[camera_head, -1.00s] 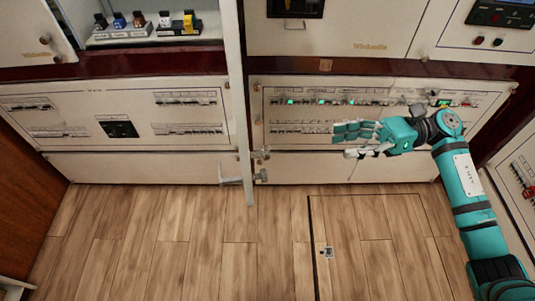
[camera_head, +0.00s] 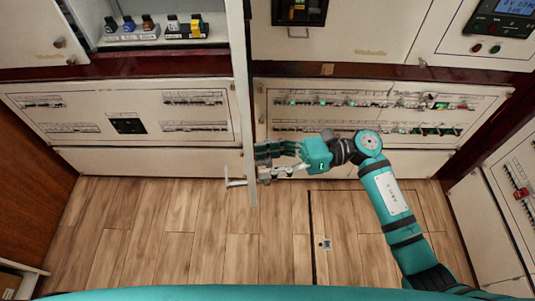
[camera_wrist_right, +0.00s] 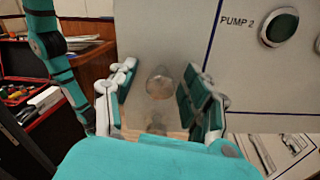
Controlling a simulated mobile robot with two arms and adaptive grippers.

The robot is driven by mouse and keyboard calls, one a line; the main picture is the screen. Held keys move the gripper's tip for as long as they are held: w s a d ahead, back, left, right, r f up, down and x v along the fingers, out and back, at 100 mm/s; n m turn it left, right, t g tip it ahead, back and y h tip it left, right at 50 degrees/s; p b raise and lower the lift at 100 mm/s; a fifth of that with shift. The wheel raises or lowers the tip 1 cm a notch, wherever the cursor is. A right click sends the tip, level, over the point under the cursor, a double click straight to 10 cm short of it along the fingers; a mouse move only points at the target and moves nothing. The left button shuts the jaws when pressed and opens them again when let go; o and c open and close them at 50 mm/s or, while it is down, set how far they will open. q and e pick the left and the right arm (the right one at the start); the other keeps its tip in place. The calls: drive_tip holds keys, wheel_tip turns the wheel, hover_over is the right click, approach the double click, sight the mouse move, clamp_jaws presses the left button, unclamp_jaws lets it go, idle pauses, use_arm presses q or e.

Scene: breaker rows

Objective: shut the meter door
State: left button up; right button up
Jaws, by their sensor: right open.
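The meter door (camera_head: 241,95) stands open, nearly edge-on in the head view, in front of the cabinet. My right gripper (camera_head: 262,161) is open at the door's right side, low down. In the right wrist view the knob lies between the spread fingers (camera_wrist_right: 158,95). I cannot tell whether they touch it. My left gripper is not in view.
Left of the door, an open compartment (camera_head: 150,40) holds several small coloured parts. Breaker panels (camera_head: 120,115) line the cabinet on both sides. The right wrist view shows a red tray (camera_wrist_right: 15,95) with items at left.

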drive_tip(key=shift+a, duration=0.15)
drive_tip(key=shift+c, duration=0.4)
clamp_jaws()
